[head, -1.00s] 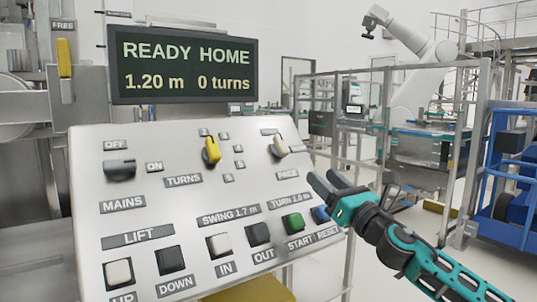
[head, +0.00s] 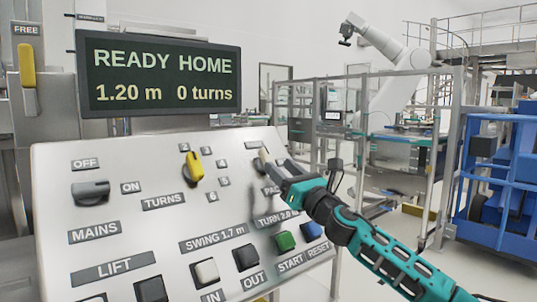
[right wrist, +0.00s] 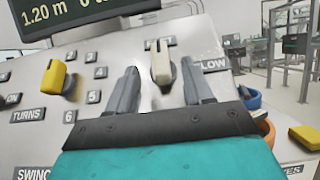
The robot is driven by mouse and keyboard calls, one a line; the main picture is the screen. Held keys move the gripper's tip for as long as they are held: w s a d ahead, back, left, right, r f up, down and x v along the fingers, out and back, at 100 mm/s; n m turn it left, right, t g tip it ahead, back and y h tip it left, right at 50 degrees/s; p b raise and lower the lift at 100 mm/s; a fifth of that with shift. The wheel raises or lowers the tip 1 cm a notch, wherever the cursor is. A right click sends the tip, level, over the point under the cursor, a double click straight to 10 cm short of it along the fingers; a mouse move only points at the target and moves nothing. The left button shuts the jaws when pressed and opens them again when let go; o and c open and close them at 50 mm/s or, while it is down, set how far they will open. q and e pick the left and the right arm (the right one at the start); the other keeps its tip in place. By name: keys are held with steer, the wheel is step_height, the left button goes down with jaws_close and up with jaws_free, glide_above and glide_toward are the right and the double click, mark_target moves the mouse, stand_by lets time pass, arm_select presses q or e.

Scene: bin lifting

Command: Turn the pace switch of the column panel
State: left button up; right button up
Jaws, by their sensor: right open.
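The pace switch is a cream knob (head: 264,158) at the upper right of the sloping column panel (head: 60,165). In the right wrist view the knob (right wrist: 160,62) points up toward a label that it partly covers, with a label reading "LOW" to its right. My right gripper (head: 273,168) is open at the switch. In the right wrist view its two fingers (right wrist: 160,75) stand on either side of the knob, with a gap on each side. The PACE label is partly hidden behind the gripper. My left gripper is not in view.
The display (head: 160,75) reads READY HOME, 1.20 m, 0 turns. The yellow turns switch (head: 194,167) is left of the pace switch. A black mains switch (head: 90,192) is farther left. Green start (head: 285,241) and blue reset buttons lie below my right arm.

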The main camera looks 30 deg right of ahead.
mark_target(270, 158)
steer(key=shift+p+x, duration=0.35)
steer(key=shift+x, duration=2.75)
steer(key=shift+f, duration=0.1)
steer(key=shift+c, duration=0.4)
jaws_close()
